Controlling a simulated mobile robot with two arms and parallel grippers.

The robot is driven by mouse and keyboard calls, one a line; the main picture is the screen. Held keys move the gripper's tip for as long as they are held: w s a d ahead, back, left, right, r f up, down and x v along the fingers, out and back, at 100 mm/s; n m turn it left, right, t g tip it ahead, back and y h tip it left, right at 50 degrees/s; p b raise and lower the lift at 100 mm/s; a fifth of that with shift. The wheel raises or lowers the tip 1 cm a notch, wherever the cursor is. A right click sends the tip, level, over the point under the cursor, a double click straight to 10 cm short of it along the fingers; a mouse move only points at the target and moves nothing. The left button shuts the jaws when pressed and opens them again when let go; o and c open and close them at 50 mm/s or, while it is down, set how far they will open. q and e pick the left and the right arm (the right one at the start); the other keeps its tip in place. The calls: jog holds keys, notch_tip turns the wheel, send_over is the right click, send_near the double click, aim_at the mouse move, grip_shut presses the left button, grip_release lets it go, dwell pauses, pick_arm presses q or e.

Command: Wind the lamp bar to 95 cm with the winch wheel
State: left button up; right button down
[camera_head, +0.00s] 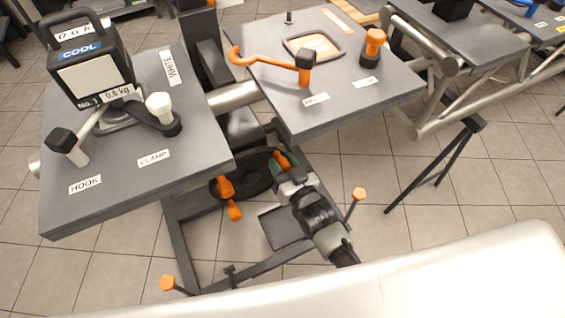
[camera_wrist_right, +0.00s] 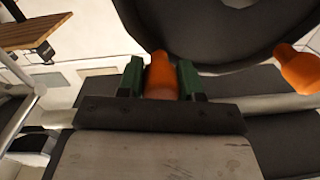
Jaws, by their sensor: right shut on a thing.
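The black winch wheel (camera_head: 257,187) is low between the two grey tables, partly hidden by my arm. It also shows as a dark curved rim in the right wrist view (camera_wrist_right: 205,62). My right gripper (camera_head: 285,165), with green fingers, is shut on an orange handle at the wheel. In the wrist view the handle (camera_wrist_right: 160,77) stands between the two green fingertips (camera_wrist_right: 161,80). Another orange knob (camera_head: 226,187) is at the wheel's left side. The lamp bar and any height scale cannot be made out. My left gripper is not in view.
The left table (camera_head: 120,190) holds a lamp (camera_head: 88,75) marked COOL and a clamp (camera_head: 160,122). The right table (camera_head: 350,100) holds an orange hook (camera_head: 265,62) and an orange knob piece (camera_head: 374,42). A truss (camera_head: 480,105) stands at right. Stand legs are on the tiled floor.

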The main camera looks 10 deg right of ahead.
jog(key=shift+d+f+m, duration=0.15)
jog(key=shift+f+m, duration=0.05)
jog(key=shift+m, duration=0.1)
